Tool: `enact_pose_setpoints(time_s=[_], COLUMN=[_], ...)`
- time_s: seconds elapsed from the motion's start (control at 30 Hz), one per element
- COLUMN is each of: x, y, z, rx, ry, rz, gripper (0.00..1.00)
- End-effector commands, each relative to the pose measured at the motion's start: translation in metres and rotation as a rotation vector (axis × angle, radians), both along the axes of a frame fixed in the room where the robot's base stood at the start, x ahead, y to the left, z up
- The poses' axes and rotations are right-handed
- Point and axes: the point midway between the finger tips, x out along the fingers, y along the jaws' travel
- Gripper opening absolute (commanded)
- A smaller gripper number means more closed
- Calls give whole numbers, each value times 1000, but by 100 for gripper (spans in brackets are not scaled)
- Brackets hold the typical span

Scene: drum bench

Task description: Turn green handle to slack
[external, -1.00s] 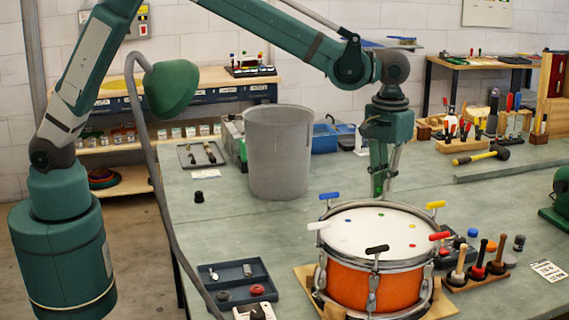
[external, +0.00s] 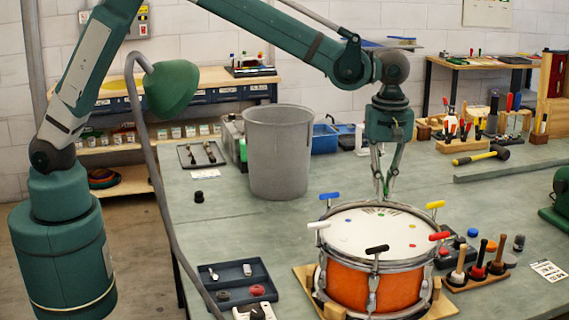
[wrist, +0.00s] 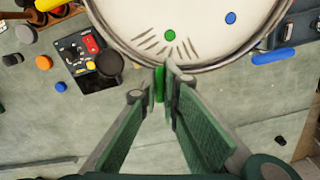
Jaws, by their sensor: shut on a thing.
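The orange drum (external: 372,287) with a white head (external: 365,238) sits in the middle of the bench. In the wrist view the green handle (wrist: 159,84) stands upright at the rim (wrist: 205,70), between my fingertips. My gripper (wrist: 166,82) points down at the drum's far side and is shut on the green handle. In the external view my gripper (external: 385,193) mostly hides the handle. A green dot (wrist: 170,35) lies on the head near the handle, with short dark lines fanned around it.
Blue (external: 330,196), yellow (external: 435,205), red (external: 439,236), black (external: 377,249) and white (external: 318,225) handles stand around the rim. A grey bin (external: 278,155) is to the left of my gripper.

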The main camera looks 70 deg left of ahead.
Motion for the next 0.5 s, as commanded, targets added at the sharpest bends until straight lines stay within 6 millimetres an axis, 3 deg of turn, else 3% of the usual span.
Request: enact_pose_setpoints(time_s=[0.5], x=[0], y=[0], z=[0], rx=[0], ry=[-1], rz=[185], gripper=[0])
